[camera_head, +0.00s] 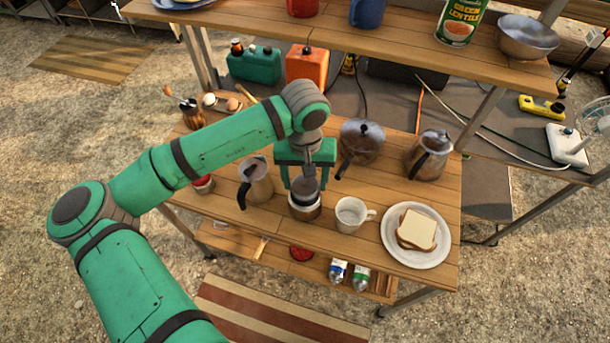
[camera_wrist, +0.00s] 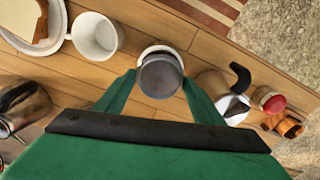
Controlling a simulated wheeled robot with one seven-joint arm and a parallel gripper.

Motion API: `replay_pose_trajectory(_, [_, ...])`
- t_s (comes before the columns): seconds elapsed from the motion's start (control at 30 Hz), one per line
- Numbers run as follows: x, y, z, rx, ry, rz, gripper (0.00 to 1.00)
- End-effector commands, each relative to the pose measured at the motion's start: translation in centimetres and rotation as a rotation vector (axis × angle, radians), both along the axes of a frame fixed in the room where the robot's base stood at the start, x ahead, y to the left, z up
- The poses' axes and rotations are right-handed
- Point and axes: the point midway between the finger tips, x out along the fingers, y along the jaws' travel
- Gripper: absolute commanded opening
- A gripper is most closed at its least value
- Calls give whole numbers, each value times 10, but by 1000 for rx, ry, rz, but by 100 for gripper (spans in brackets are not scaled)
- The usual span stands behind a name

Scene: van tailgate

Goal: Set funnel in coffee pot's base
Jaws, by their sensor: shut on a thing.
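My gripper (camera_head: 305,182) is shut on the funnel (camera_head: 305,187), a dark grey round piece. The coffee pot's base (camera_head: 305,211), a short silvery metal cup, stands upright on the table below it. In the wrist view the funnel (camera_wrist: 161,78) sits between my two fingertips (camera_wrist: 159,84) and hides most of the base. A pale rim of the base (camera_wrist: 158,49) shows past the funnel's upper edge, so the two look slightly offset in this view. I cannot tell whether the funnel touches the base.
A metal pot with a black handle (camera_head: 258,183) stands close left. A white mug (camera_head: 351,215) is close right, beside a plate (camera_head: 416,261) with a sandwich. A pan (camera_head: 361,141) and a kettle (camera_head: 429,158) stand behind. A shelf (camera_head: 380,45) runs above the table's back.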

Motion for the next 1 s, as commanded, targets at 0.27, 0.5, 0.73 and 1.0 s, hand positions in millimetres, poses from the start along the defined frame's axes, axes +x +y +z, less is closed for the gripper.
replay_pose_trajectory(0.27, [0, 0, -14, 1, 0, 1, 29])
replay_pose_trajectory(0.5, [0, 0, -24, -1, -1, 0, 29])
replay_pose_trajectory(0.73, [0, 0, -28, 0, -1, 0, 29])
replay_pose_trajectory(1.0, [0, 0, -29, 0, -1, 0, 29])
